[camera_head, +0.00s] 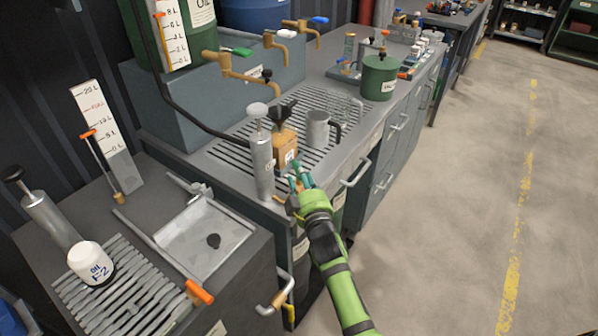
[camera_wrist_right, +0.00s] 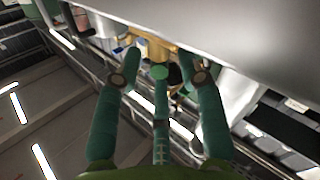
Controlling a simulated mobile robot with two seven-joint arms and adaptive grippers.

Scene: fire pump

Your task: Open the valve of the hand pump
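A hand pump with a silver upright cylinder (camera_head: 262,165) and a pale round knob stands at the near corner of the slatted bench. A tan block-like body (camera_head: 284,145) with a black knob and a small label stands right beside it. I cannot tell which part is the valve. My right gripper (camera_head: 299,178) is just in front of the tan body, by the bench's front edge. In the right wrist view its green fingers (camera_wrist_right: 160,75) are spread apart with nothing clearly between them. A brass-coloured part (camera_wrist_right: 155,48) shows beyond the fingertips. My left gripper is out of view.
A metal mug (camera_head: 318,130) and a green canister (camera_head: 379,78) stand farther along the bench. A drawer handle (camera_head: 356,172) juts from its front. The floor at right is clear.

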